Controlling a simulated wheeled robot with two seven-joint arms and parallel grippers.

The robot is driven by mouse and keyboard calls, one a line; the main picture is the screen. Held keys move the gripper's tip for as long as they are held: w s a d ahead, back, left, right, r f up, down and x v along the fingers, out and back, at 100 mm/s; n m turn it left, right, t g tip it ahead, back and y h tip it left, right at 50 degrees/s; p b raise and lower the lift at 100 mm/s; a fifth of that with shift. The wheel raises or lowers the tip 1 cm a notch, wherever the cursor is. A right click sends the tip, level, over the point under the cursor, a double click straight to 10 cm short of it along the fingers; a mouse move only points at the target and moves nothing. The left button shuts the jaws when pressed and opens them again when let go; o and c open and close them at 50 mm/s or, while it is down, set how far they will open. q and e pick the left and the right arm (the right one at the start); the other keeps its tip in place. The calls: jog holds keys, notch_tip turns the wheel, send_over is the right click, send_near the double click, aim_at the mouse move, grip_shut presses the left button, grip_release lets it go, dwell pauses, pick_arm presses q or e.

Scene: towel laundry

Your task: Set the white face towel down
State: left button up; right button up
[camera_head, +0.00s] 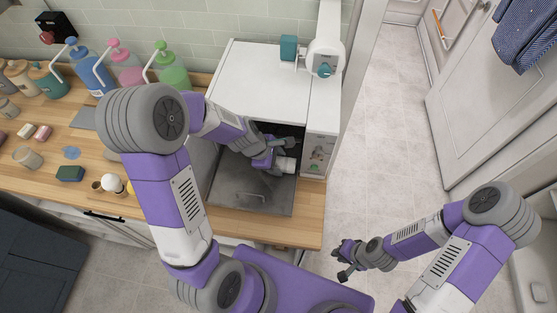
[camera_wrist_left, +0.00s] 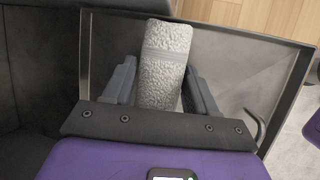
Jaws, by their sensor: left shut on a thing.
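The white face towel (camera_wrist_left: 165,58) looks rolled or folded into a thick bundle and sits between the fingers of my left gripper (camera_wrist_left: 160,88) in the left wrist view. In the head view a white end of the towel (camera_head: 286,165) shows beside my left gripper (camera_head: 276,148), at the open front of the white appliance (camera_head: 262,82). The gripper is shut on the towel above the lowered dark door (camera_head: 250,192). Whether the towel touches the door or the inside is hidden. My right gripper (camera_head: 344,262) hangs over the floor, away from the counter, and seems empty with its fingers apart.
The wooden counter (camera_head: 270,229) runs in front of the appliance. Pump bottles, including a green one (camera_head: 172,72), stand at the back left. A green sponge (camera_head: 70,173) and small items lie at the left. Tiled floor (camera_head: 385,120) is clear on the right.

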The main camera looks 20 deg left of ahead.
pick_arm(q)
jog(key=shift+s, duration=0.1)
jog(key=o, duration=0.6)
jog(key=shift+f, duration=0.1)
jog(key=shift+o, duration=0.9)
jog(key=p+v, duration=0.5)
jog(key=v, duration=0.7)
